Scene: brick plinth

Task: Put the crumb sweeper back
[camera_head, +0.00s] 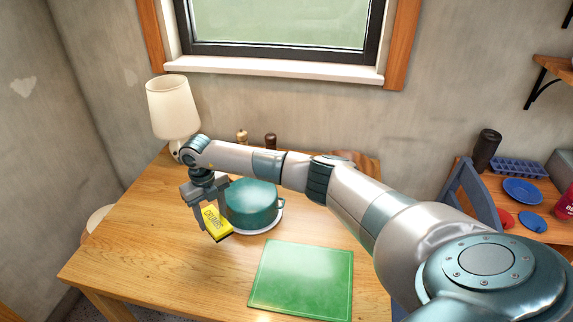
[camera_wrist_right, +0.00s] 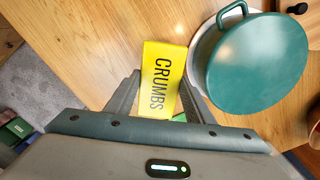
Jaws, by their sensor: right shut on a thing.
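The crumb sweeper is a yellow block marked CRUMBS (camera_head: 216,223). It also shows in the right wrist view (camera_wrist_right: 162,75), lying between the two fingers. My right gripper (camera_head: 211,222) is shut on it, over the left part of the wooden table (camera_head: 135,245), beside the pot. In the head view the sweeper looks tilted. I cannot tell whether it touches the table. My left gripper is not in view.
A teal lidded pot (camera_head: 252,203) stands on a white plate (camera_head: 270,222) just right of the sweeper. A green board (camera_head: 302,279) lies at the front. A lamp (camera_head: 173,107) and two grinders (camera_head: 270,141) stand at the back. The table's left front is clear.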

